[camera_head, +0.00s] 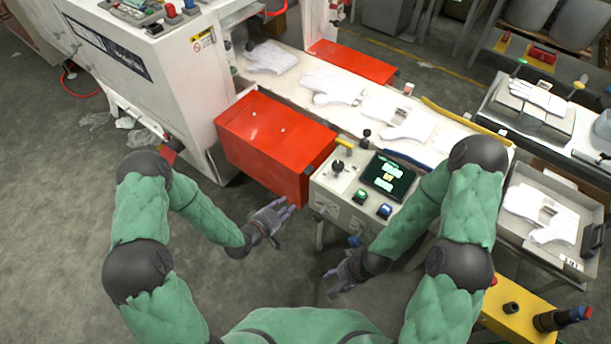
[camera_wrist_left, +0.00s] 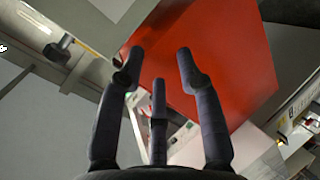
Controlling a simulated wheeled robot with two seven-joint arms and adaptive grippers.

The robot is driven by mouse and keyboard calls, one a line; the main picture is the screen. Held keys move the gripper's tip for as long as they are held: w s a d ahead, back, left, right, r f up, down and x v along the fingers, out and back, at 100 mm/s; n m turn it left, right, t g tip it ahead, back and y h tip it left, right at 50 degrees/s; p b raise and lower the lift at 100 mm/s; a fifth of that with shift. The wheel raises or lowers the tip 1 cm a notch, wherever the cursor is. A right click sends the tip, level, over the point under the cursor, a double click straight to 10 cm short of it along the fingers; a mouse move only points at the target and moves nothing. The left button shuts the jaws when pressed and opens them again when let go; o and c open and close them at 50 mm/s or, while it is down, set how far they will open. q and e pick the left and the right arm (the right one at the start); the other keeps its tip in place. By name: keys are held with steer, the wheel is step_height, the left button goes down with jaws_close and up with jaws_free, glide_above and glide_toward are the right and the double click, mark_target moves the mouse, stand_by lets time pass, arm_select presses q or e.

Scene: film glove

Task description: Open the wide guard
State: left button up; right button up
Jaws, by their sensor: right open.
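A large red guard (camera_head: 268,135) with two small bright spots on its top covers the near side of the conveyor, beside the white machine. It appears closed. It also fills much of the left wrist view (camera_wrist_left: 225,60). A second red panel (camera_head: 350,62) sits on the far side of the belt; no label shows which is the wide guard. My left gripper (camera_head: 277,215) is in front of and below the near red guard, apart from it, with its fingers spread and empty (camera_wrist_left: 158,68). My right gripper (camera_head: 345,273) is open below the control panel, partly dark against the floor.
A control panel (camera_head: 345,190) with a screen, buttons and a joystick stands right of the near guard. White gloves (camera_head: 330,87) lie along the conveyor. A grey tray (camera_head: 570,235) holding gloves is at right, above a yellow box (camera_head: 515,320).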

mark_target(307, 172)
arm_select(q)
steer(key=w+d+r+t+h+b, duration=0.1)
steer(key=w+d, duration=0.1)
steer(key=w, duration=0.1)
steer(key=w+d+r+n+t+h+b, duration=0.1)
steer(key=w+d+r+b, duration=0.1)
steer(key=w+d, duration=0.1)
steer(key=w+d+r+n+t+h+b, duration=0.1)
steer(key=w+d, duration=0.1)
steer(key=w, duration=0.3)
steer(key=shift+w+d+r+t+h, duration=0.1)
steer(key=shift+d+r+t+h, duration=0.2)
steer(key=shift+r, duration=0.05)
jaws_close()
